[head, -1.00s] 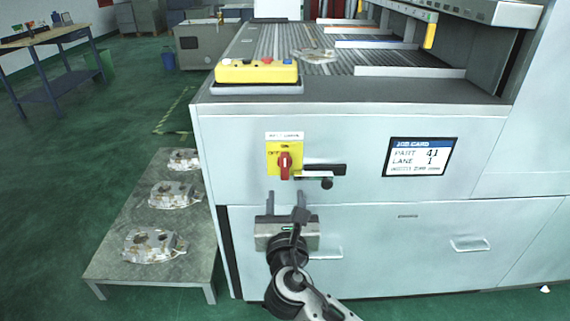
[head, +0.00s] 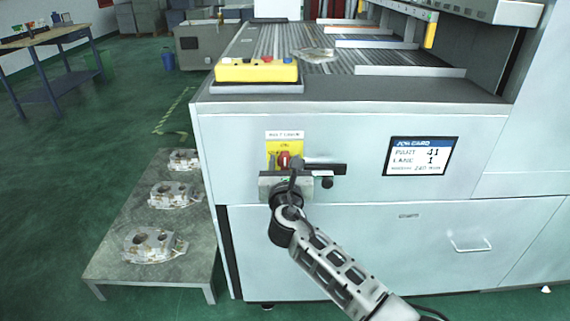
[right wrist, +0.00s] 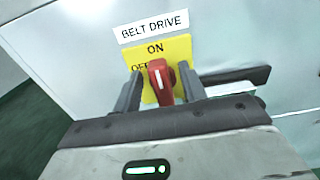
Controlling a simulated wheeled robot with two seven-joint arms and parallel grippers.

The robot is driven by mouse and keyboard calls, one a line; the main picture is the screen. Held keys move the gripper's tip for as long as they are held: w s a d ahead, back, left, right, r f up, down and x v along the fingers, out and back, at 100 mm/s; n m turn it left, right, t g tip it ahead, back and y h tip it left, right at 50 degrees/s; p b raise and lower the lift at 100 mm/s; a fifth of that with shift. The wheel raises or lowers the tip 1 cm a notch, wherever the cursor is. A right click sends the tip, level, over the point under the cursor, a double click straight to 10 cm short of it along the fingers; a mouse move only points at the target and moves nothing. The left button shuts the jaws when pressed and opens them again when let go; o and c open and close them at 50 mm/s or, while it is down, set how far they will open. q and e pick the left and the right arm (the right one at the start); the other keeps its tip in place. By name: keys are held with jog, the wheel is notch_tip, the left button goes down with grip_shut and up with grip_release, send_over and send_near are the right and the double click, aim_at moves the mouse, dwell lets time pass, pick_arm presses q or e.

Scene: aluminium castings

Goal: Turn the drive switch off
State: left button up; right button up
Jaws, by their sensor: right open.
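The drive switch is a red rotary handle (head: 284,159) on a yellow plate (head: 298,147), on the front of the pale grey machine. In the right wrist view the red handle (right wrist: 161,80) stands nearly upright, its white mark near the ON word. The label above (right wrist: 154,25) reads BELT DRIVE. My right gripper (head: 284,163) is open, with one finger on each side of the handle; in the right wrist view its fingers (right wrist: 161,90) show gaps beside the handle. I cannot tell if they touch it. The gripper body hides the plate's lower part. My left gripper is not in view.
A black latch-like bar (head: 328,168) sticks out just right of the switch. A job card screen (head: 421,156) is further right. A yellow button box (head: 257,71) sits on the machine top. A low table (head: 130,222) with castings stands at left.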

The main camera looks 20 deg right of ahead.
grip_shut()
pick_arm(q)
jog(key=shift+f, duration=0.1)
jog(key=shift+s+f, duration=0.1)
